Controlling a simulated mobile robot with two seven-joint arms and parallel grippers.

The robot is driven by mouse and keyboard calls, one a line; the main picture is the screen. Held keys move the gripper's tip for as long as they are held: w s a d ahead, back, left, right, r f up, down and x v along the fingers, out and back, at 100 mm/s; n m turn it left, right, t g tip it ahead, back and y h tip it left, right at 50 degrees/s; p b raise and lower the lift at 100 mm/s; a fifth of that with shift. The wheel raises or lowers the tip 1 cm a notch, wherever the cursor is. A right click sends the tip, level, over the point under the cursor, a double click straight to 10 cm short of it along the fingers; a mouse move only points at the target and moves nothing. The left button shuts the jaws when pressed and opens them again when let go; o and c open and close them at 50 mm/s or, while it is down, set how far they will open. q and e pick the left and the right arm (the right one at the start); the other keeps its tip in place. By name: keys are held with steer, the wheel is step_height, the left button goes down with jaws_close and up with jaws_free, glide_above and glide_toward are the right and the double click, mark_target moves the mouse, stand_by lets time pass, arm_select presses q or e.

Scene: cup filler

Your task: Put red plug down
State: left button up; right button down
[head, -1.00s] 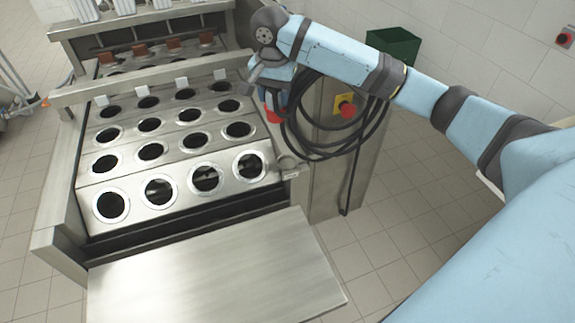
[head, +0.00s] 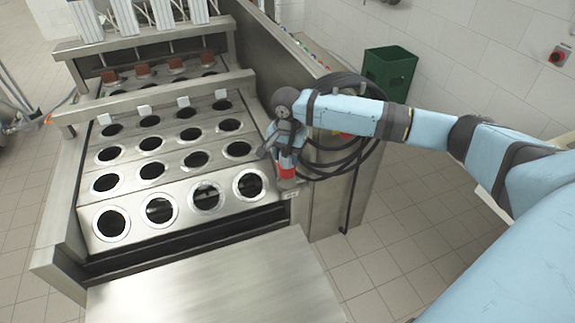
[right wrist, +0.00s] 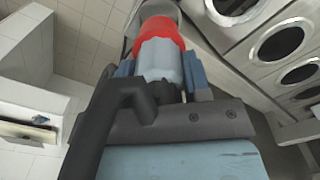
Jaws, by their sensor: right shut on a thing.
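The red plug (head: 287,171) is held in my right gripper (head: 287,160), at the right front corner of the cup filler's plate. In the right wrist view the plug (right wrist: 160,45) has a red collar and a pale grey body, and my right gripper (right wrist: 162,80) is shut around the grey body. The plug's far end meets or lies in front of a round grey part; I cannot tell whether they touch. A black cable (head: 340,160) hangs in loops beside the gripper. My left gripper is not in view.
The cup filler's steel plate with rows of round holes (head: 110,222) lies left of my gripper. A flat steel table (head: 215,280) is in front. A green crate (head: 388,70) stands behind my right arm. Tiled floor (head: 410,235) is free at right.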

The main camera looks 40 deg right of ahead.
mark_target(288, 168)
steer(key=shift+f, duration=2.15)
steer(key=shift+f+p, duration=0.15)
steer(key=shift+p, duration=0.2)
steer(key=c, duration=0.6)
jaws_free()
steer(key=shift+o, duration=0.2)
